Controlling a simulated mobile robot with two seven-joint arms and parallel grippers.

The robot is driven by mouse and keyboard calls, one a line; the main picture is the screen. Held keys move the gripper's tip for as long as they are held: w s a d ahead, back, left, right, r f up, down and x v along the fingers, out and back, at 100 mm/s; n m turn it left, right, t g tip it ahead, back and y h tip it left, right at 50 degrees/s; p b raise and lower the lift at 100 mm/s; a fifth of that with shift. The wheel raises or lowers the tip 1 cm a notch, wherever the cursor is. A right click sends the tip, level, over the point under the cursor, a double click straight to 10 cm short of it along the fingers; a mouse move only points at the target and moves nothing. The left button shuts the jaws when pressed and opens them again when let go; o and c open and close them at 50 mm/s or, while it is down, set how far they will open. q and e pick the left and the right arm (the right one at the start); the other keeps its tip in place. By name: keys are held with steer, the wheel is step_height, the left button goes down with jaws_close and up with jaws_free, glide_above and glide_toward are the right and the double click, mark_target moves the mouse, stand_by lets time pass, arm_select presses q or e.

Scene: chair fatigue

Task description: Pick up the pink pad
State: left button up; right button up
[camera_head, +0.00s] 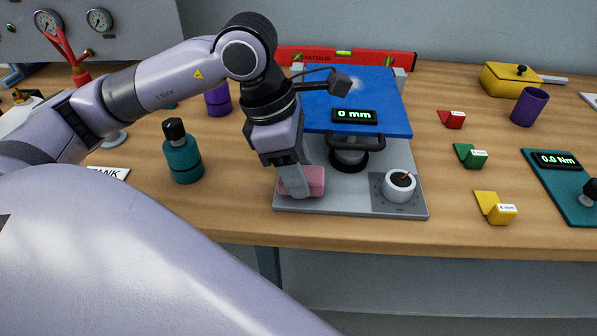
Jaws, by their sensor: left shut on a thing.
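The pink pad (316,181) is at the front left of the grey base plate (345,204) of the test rig on the wooden table. My left gripper (297,186) points down over the pad and is shut on it. The gripper hides part of the pad's left side. I cannot tell whether the pad touches the plate. My right gripper is not in view.
A blue panel (372,97) with a display reading 0 mm stands behind the pad. A white dial (399,185) is to its right. A teal bottle (183,155) stands left. Colored wedges, including a yellow one (497,209), lie right.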

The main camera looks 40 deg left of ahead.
arm_select(q)
step_height(320, 180, up, 19)
steer(key=p, duration=0.2)
stand_by(0.4)
steer(key=shift+o, duration=0.5)
